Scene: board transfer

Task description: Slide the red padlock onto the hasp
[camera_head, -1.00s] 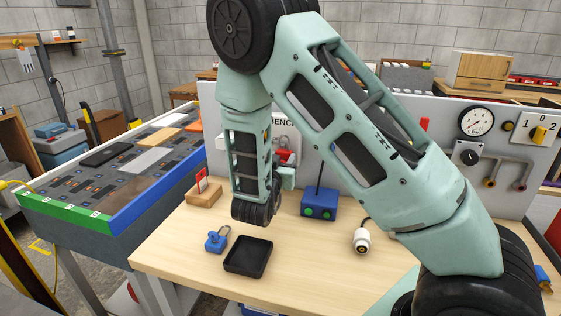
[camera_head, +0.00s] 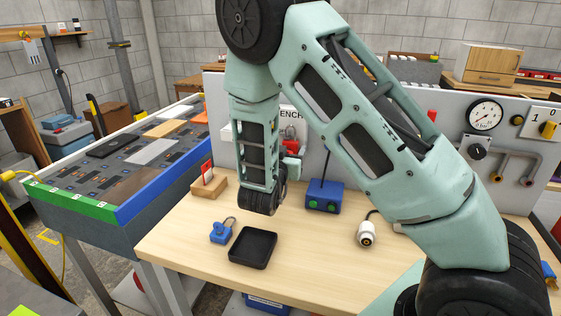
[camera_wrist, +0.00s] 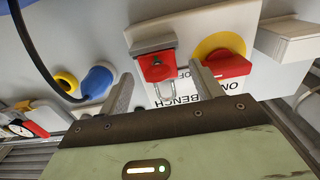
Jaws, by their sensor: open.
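My gripper (camera_wrist: 163,84) is open, one finger on each side of the shackle, with gaps visible; depth is hard to judge. In the head view the padlock (camera_head: 291,146) shows shackle up, just beyond my wrist, and the gripper fingers are mostly hidden by the arm. I cannot make out the hasp for certain, nor whether the shackle passes through anything.
A red switch handle on a yellow disc (camera_wrist: 222,54) sits close beside my right finger in the wrist view. On the bench are a blue padlock (camera_head: 220,233), a black tray (camera_head: 253,248), a blue box (camera_head: 324,197) and a white connector (camera_head: 367,234). The front bench area is clear.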

